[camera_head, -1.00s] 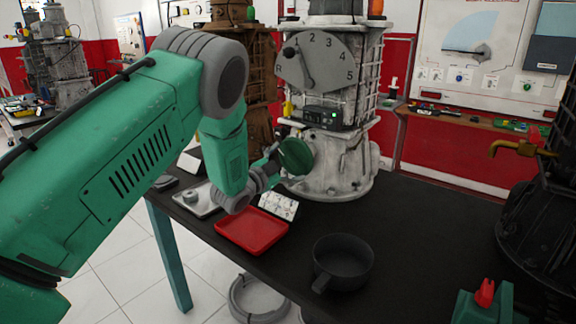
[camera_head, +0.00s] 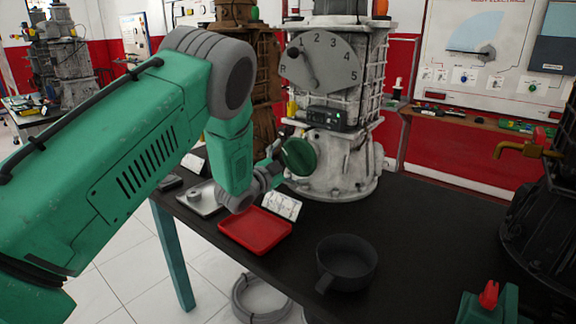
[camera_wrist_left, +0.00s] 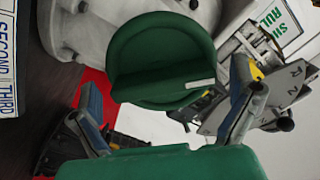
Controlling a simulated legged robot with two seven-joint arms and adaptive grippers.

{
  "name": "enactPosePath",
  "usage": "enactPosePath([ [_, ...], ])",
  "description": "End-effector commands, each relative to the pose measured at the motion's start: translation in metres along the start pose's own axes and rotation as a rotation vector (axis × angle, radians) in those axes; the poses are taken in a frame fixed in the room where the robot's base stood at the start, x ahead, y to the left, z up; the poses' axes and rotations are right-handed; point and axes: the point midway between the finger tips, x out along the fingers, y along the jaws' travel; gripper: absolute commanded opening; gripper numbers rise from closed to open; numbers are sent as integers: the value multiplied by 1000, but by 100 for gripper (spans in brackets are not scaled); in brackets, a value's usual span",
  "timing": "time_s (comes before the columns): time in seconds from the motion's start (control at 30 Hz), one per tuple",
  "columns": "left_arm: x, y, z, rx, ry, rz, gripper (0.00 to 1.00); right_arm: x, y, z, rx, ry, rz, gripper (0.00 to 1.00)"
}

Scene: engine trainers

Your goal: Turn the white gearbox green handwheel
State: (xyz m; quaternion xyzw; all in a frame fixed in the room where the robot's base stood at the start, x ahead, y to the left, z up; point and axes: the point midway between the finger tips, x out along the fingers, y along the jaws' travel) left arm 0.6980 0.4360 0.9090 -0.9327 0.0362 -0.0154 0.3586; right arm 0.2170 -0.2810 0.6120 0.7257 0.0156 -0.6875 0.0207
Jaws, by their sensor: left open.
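The white gearbox (camera_head: 335,165) stands upright on the black table, with a numbered dial plate (camera_head: 320,60) on its upper part. Its round green handwheel (camera_head: 301,156) faces left toward my left gripper (camera_head: 271,165). In the left wrist view the handwheel (camera_wrist_left: 160,60) shows as a green disc with a raised rim and a pale mark near its lower edge. My left gripper (camera_wrist_left: 165,95) is open, with its fingers on either side of the wheel's lower part; I cannot tell whether they touch it.
A red tray (camera_head: 255,231) and a dark pan (camera_head: 346,262) lie on the table in front of the gearbox. A brown gearbox (camera_head: 258,90) stands behind my arm. A black machine with a brass tap (camera_head: 520,150) is at right. The table's right middle is clear.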

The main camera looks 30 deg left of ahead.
Motion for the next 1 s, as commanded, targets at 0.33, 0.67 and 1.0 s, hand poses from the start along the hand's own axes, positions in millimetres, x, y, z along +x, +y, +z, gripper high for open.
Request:
enactPosePath([
  [0.33, -56, 0, 2, -2, -5, 0, 100, 0, 0, 2, 0, -2, 0, 40],
  [0.67, -110, 0, 2, -1, -2, 0, 100, 0, 0, 2, 0, -2, 0, 40],
  [1.0, -118, 0, 2, 0, 1, -1, 100, 0, 0, 2, 0, -2, 0, 40],
])
